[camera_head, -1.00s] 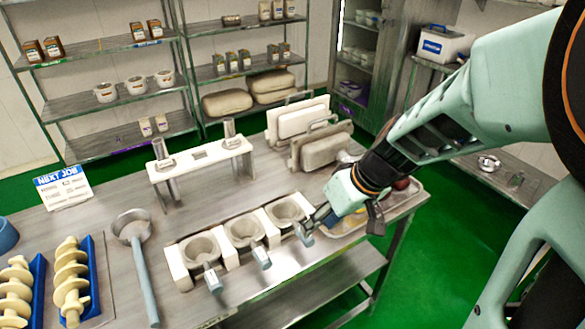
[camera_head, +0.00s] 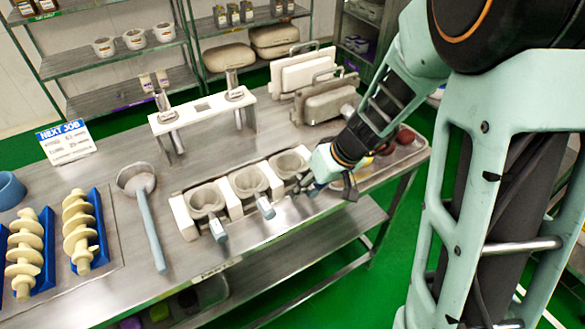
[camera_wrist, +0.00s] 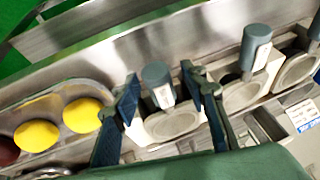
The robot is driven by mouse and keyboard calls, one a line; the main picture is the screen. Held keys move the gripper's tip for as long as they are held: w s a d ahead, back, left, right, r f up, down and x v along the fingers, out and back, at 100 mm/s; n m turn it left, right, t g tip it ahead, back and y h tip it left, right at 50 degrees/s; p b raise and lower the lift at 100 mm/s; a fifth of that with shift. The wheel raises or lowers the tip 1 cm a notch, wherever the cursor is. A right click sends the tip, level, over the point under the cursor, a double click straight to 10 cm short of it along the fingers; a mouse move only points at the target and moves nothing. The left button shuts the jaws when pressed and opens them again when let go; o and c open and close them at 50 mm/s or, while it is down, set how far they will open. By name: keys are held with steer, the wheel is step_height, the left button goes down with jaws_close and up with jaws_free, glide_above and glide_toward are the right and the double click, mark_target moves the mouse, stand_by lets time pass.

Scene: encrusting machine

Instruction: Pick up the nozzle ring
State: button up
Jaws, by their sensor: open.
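My gripper (camera_head: 305,187) is at the right end of a row of grey cups with handles. In the wrist view my gripper (camera_wrist: 160,78) is open, its two dark blue fingers on either side of the blue-grey handle (camera_wrist: 157,84) of the rightmost cup (camera_head: 290,163); this cup also shows in the wrist view (camera_wrist: 172,124). I cannot tell whether the fingers touch the handle. The cup sits upright in a white holder. The middle cup (camera_head: 248,181) and left cup (camera_head: 206,200) stand beside it. I cannot tell for sure which part is the nozzle ring.
A tray (camera_wrist: 70,92) with yellow and dark red balls lies beside my gripper. A white stand (camera_head: 203,112) with upright metal tubes and grey-white plates (camera_head: 327,98) are behind the cups. A long-handled ladle (camera_head: 137,178) and cream screws (camera_head: 77,230) lie left.

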steer(key=shift+c, duration=0.5)
jaws_close()
steer(key=shift+r, duration=0.2)
